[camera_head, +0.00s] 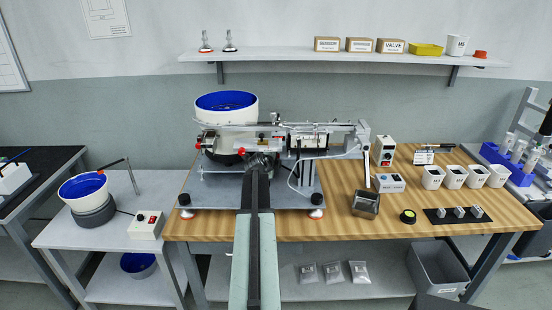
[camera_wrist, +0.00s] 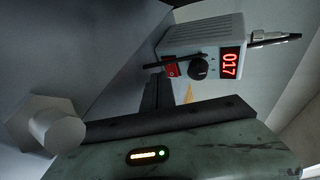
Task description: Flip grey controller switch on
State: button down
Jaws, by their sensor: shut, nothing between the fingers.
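A grey controller box (camera_wrist: 205,45) shows in the wrist view, tilted in the picture. Its front has a red rocker switch (camera_wrist: 173,70), a black knob (camera_wrist: 199,67) and a lit red display (camera_wrist: 231,63) reading 017. My gripper (camera_wrist: 160,80) shows dark and shut, with nothing held. Its dark tip overlaps the box's edge beside the switch; I cannot tell whether it touches. The switch's position is too small to read. In the head view my gripper (camera_head: 260,162) is in front of the bowl feeder, and my arm covers what lies behind it.
The white feeder bowl (camera_head: 227,116) and gantry (camera_head: 310,138) stand behind my arm on a wooden table (camera_head: 345,225). A metal bin (camera_head: 365,204) and white cups (camera_head: 455,177) stand right.

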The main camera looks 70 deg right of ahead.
aim_at(278, 174)
jog(key=shift+s+a, duration=0.4)
jog(key=shift+a, duration=0.35)
jog(key=shift+s+a, duration=0.45)
jog(key=shift+a, duration=0.25)
jog(key=shift+s+a, duration=0.4)
jog(key=shift+a, duration=0.35)
